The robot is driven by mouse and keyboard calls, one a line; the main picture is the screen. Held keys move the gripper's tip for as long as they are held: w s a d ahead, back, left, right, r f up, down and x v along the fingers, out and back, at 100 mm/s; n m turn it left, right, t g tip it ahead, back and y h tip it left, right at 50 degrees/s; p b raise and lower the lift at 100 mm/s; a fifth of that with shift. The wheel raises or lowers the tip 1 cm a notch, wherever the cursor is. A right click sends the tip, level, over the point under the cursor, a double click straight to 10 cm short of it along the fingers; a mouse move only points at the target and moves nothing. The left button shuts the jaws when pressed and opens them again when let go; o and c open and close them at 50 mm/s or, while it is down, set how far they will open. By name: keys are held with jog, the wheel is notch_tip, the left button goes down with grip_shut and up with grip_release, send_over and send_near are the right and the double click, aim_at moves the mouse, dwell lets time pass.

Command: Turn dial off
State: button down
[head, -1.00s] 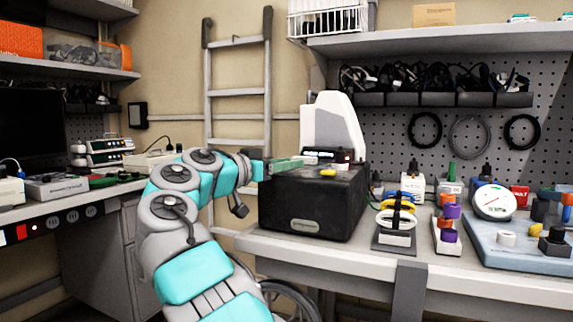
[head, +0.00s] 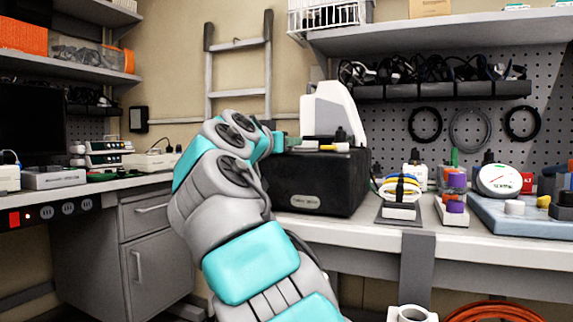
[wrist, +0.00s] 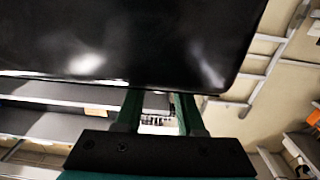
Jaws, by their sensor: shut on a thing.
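My gripper (head: 290,142) is at the back left top of a black box (head: 315,190) on the right bench in the head view. Its tips are partly hidden there. In the wrist view my two green fingers (wrist: 159,108) stand apart and reach the edge of a large glossy black surface (wrist: 130,40). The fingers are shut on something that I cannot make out. A tall white device (head: 335,110) stands behind the box top. A small dark knob (head: 341,134) shows in front of it. I cannot tell which part is the task's dial.
A stand with coloured rings (head: 397,210), purple pieces (head: 457,181) and a round white gauge (head: 497,180) are right of the box. A shelf (head: 440,35) hangs above. A grey ladder (head: 238,92) leans behind. An orange coil (head: 495,312) lies low at right.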

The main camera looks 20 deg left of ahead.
jog(key=n+y+b, duration=0.2)
jog(key=y, duration=0.1)
jog(key=shift+d+f+y, duration=0.1)
jog(key=shift+f+y, duration=0.2)
jog(key=shift+r+n+y+b, duration=0.2)
jog(key=shift+n+y+b, duration=0.15)
jog(key=shift+n+y, duration=0.15)
jog(key=shift+n+g+y, duration=0.4)
jog(key=shift+n+y, duration=0.5)
jog(key=shift+y, duration=0.5)
jog(key=c, duration=0.5)
grip_release()
jog(key=shift+s+r, duration=0.1)
jog(key=v, duration=0.7)
jog(key=shift+s+d, duration=0.1)
jog(key=shift+s, duration=0.15)
